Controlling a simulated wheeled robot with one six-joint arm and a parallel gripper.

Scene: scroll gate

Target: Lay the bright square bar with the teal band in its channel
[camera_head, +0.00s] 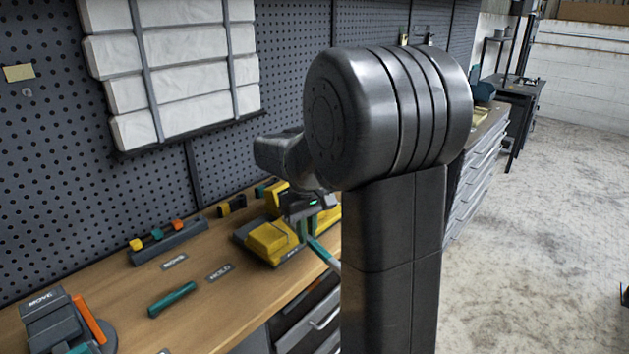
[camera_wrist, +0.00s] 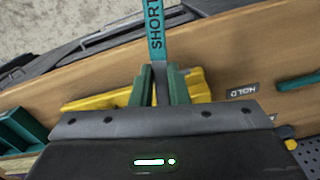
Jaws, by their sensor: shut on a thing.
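My gripper (camera_wrist: 160,85) is shut on a grey bar (camera_wrist: 162,88), which lies between its two green fingers in the wrist view. A teal band (camera_wrist: 156,30) lettered SHORT runs along the bar towards the top of that view. In the head view my gripper (camera_head: 306,230) is at the bench's front edge, beside a yellow block (camera_head: 270,238). A teal length (camera_head: 322,251) slants from it past the edge. The yellow block also shows behind the fingers in the wrist view (camera_wrist: 98,101). I cannot make out the channel; my arm hides part of the bench.
A teal bar (camera_head: 172,299) lies loose on the wooden bench (camera_head: 215,298), near the MOVE and HOLD labels. A dark rack (camera_head: 168,243) with coloured pieces stands behind. A grey device with an orange lever (camera_head: 89,317) is at bottom left. A perforated wall (camera_head: 50,190) bounds the bench.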

